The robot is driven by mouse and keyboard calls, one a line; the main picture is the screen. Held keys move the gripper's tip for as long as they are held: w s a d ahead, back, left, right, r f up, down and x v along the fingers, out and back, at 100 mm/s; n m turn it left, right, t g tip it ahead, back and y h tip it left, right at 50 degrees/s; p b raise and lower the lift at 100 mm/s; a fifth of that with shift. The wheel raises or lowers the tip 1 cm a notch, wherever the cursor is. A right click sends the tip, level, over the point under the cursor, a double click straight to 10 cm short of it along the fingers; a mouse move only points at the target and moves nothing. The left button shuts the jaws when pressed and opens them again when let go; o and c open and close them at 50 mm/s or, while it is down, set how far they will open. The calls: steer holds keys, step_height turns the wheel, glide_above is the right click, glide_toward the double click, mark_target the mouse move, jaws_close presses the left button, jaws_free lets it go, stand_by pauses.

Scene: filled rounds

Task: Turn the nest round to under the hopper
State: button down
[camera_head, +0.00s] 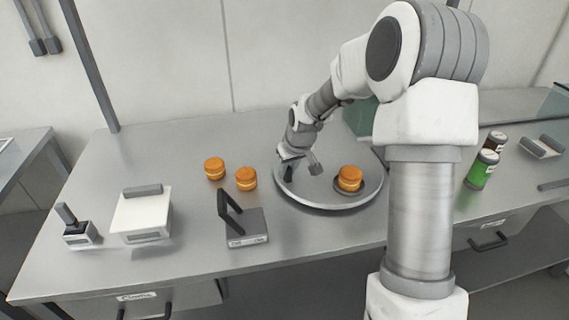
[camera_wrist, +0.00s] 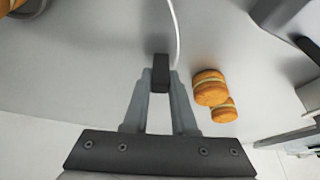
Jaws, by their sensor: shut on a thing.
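A round grey turntable (camera_head: 325,203) sits mid-bench. The nest (camera_head: 374,190), a dark ring, is on its right part, and an orange filled round (camera_head: 350,178) sits at it. The round also shows at the top left of the wrist view (camera_wrist: 14,5). My gripper (camera_head: 289,172) is at the turntable's left edge. In the wrist view my gripper (camera_wrist: 160,78) is shut on a small dark upright handle (camera_wrist: 160,66) by the rim. A greenish box (camera_head: 361,117), perhaps the hopper, stands behind, mostly hidden by my arm.
Two filled rounds (camera_head: 246,178) (camera_head: 214,168) lie on the bench left of the turntable. In front is a grey device with a dark lever (camera_head: 246,228). A white box (camera_head: 141,214) and a small switch (camera_head: 80,232) stand left. Jars (camera_head: 482,168) stand right.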

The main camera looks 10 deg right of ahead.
mark_target(338, 199)
steer(key=shift+s+d+r+n+y+p, duration=0.1)
steer(key=shift+s+d+n+y+p, duration=0.15)
steer(key=shift+s+d+n+p, duration=0.25)
steer(key=shift+s+d+n+y+p, duration=0.2)
steer(key=shift+s+n+p, duration=0.15)
steer(key=shift+s+n, duration=0.35)
steer(key=shift+s+d+r+n+y+p, duration=0.1)
steer(key=shift+s+d+n+y+p, duration=0.2)
steer(key=shift+s+n+p, duration=0.3)
steer(key=shift+s+d+n+g+y+p, duration=0.45)
steer(key=shift+s+d+n+g+p, duration=0.15)
steer(key=shift+s+d+n+p, duration=0.95)
steer(key=shift+s+d+f+n+g+y+p, duration=0.15)
steer(key=shift+s+d+n+p, duration=0.25)
steer(key=shift+d+n, duration=0.2)
steer(key=shift+s+d+r+n+g+y+p, duration=0.1)
steer(key=shift+s+d+n+g+p, duration=0.15)
steer(key=shift+d+n+p, duration=0.35)
steer(key=shift+s+d+f+n+g+y+p, duration=0.1)
steer(key=shift+s+d+n+y+p, duration=0.05)
steer(key=shift+s+d+n+p, duration=0.4)
steer(key=shift+s+d+n+g+p, duration=0.15)
steer(key=shift+d+n+g+p, duration=0.25)
steer(key=shift+d+n, duration=0.65)
steer(key=shift+s+d+n+g+p, duration=0.15)
steer(key=shift+d+n+g+p, duration=0.2)
steer(key=shift+d+n, duration=0.65)
steer(key=shift+d+m, duration=0.25)
steer(key=shift+d, duration=0.1)
